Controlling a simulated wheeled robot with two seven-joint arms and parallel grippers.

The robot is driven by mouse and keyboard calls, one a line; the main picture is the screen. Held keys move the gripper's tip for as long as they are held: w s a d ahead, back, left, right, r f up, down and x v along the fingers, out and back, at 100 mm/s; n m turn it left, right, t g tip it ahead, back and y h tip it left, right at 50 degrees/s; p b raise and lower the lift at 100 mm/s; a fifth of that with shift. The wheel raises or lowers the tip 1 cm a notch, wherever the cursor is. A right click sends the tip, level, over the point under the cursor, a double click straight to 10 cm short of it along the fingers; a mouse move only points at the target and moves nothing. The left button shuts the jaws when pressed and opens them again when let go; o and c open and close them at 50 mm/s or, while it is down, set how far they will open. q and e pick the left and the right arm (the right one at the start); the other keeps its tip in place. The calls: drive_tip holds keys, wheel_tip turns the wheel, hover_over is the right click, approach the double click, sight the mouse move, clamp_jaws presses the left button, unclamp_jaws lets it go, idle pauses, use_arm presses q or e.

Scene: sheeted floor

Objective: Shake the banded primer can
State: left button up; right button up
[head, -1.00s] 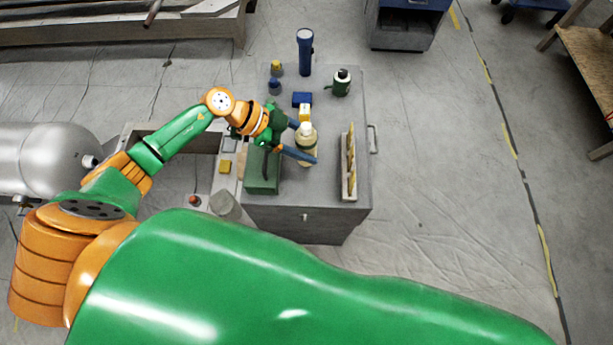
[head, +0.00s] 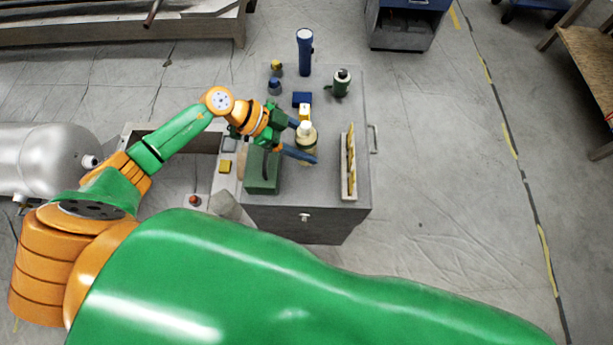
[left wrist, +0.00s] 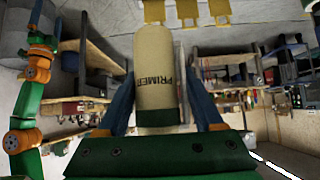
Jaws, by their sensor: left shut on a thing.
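The primer can (head: 306,140) is cream-coloured with a pale cap and a dark band. It is between the blue fingers of my left gripper (head: 304,142), over the grey cabinet top. In the left wrist view the can (left wrist: 155,70) shows the word PRIMER along its side and a dark green end band. The fingers of the left gripper (left wrist: 163,110) stand on either side of it, shut on it. Whether its base touches the cabinet cannot be told.

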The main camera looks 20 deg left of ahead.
use_arm(q)
wheel_tip(320, 180, down, 7)
drive_tip(key=shift+s+f, duration=0.2)
drive_tip(key=shift+w, duration=0.1)
